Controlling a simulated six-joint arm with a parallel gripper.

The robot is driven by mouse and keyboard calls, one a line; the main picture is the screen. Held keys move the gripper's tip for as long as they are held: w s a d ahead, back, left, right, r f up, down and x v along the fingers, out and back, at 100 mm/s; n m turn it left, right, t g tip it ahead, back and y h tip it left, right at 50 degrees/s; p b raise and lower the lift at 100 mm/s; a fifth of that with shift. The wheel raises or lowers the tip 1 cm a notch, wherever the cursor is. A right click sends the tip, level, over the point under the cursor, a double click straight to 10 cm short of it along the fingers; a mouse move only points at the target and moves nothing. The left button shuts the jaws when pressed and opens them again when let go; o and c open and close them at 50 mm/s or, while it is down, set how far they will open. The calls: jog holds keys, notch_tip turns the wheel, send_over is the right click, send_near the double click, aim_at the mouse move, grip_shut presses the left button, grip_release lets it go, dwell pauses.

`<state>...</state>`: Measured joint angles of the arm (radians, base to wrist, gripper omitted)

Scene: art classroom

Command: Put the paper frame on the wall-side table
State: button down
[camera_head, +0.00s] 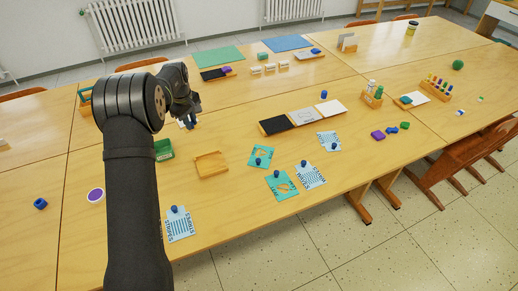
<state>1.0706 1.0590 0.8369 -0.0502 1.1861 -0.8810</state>
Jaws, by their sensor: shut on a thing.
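My gripper (192,122) is above the long front table, left of centre, pointing down. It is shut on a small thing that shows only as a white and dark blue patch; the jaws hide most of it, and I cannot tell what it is. I cannot tell for sure which thing is the paper frame. A white panel (331,108) lies at the right end of a row with a grey and a black panel, right of my gripper. The wall-side table (150,85) stands behind, below the radiators.
A wooden tray (211,164) and a green box (163,150) stand near my gripper. Cards with blue knobs (283,186) lie along the front edge. The far table holds a green sheet (218,56), a blue sheet (287,43) and a black panel (212,74). Some bare wood lies between them.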

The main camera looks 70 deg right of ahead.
jog(key=s+d+m, duration=0.1)
jog(key=s+d, duration=0.3)
jog(key=s, duration=0.7)
jog(key=s+d+m, duration=0.2)
jog(key=s+d, duration=0.2)
jog(key=s, duration=0.7)
send_over(234, 138)
jog(key=f, duration=0.7)
jog(key=shift+a, duration=0.2)
jog(key=shift+w+f, duration=0.1)
jog(key=shift+f, duration=1.85)
jog(key=shift+f, duration=0.1)
jog(key=c, duration=1.7)
grip_release()
jog(key=o, duration=0.4)
jog(key=r, duration=1.2)
jog(key=shift+w+a+r, duration=0.1)
jog(key=shift+w+a, duration=0.1)
jog(key=shift+a, duration=0.2)
